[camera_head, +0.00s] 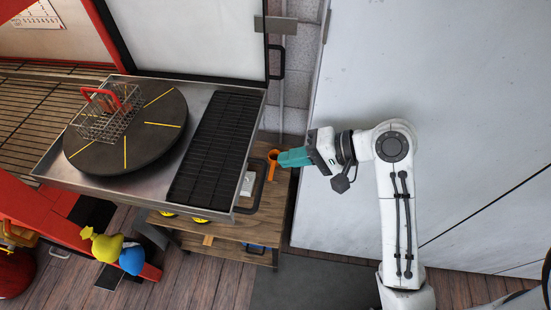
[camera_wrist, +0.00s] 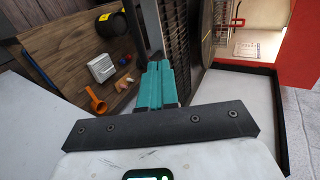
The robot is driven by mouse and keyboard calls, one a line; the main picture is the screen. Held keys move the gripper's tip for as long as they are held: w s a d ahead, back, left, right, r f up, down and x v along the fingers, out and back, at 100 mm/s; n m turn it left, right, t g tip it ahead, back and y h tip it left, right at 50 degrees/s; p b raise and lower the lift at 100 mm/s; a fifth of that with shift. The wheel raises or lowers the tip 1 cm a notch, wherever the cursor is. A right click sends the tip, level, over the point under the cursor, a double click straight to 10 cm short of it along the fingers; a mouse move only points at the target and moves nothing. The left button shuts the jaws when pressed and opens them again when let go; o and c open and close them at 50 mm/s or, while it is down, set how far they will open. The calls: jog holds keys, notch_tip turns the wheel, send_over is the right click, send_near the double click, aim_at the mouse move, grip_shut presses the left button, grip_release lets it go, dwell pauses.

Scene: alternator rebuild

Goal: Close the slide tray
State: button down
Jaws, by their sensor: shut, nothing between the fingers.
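The slide tray (camera_head: 201,100) is a grey metal tray, pulled out of the red-framed cabinet at the left of the head view. It carries a dark round turntable (camera_head: 150,145) with yellow lines, and a black ribbed mat (camera_head: 213,150) on its right part. A wire basket (camera_head: 110,122) with a red handle stands on the turntable. A dark bar handle (camera_head: 260,188) sticks out from the tray's right edge. My gripper (camera_head: 284,158), with teal fingers, is shut and empty, just right of the tray's edge and near the handle. The wrist view also shows the fingers (camera_wrist: 160,70).
Below the tray is a wooden bench (camera_head: 235,232) holding an orange cup (camera_wrist: 97,104) and a white box (camera_wrist: 101,67). A raised white door panel (camera_head: 200,40) stands behind. A pale wall (camera_head: 480,130) is at the right. Yellow and blue objects (camera_head: 115,252) are at lower left.

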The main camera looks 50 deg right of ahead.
aim_at(245, 167)
jog(key=x, duration=0.8)
jog(key=shift+w+a+f, duration=0.15)
jog(key=shift+w+f, duration=0.05)
jog(key=shift+f, duration=0.1)
jog(key=shift+w, duration=0.1)
